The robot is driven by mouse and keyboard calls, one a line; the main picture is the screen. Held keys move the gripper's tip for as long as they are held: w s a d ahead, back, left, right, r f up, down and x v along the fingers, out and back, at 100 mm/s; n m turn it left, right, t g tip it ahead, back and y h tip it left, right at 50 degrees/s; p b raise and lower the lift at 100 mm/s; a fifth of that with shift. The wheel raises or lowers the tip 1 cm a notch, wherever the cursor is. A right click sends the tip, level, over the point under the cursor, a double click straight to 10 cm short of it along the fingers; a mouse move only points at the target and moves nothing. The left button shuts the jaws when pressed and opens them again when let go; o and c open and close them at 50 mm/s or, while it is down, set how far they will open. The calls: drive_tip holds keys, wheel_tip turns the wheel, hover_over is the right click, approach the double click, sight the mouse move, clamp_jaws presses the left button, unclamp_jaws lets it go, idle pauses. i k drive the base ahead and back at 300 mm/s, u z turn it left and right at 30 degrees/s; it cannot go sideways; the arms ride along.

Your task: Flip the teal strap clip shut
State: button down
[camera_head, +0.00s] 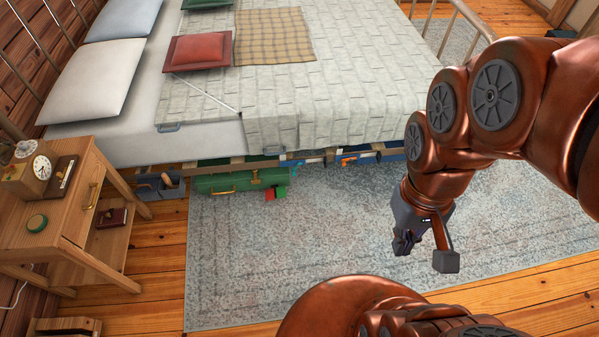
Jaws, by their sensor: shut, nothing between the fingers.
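Several small coloured fittings sit along the low edge under the bed. One is an orange piece (349,159), with blue parts beside it. My gripper (404,243) hangs above the rug at the right, pointing down. It is shut and empty, well apart from the bed edge.
A wooden nightstand (62,215) is at the left. The rug (290,250) is clear before the bed.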

sight(298, 166)
drive_tip(key=u, duration=0.95)
drive_tip(key=i, duration=0.5)
drive_tip(key=z, duration=0.05)
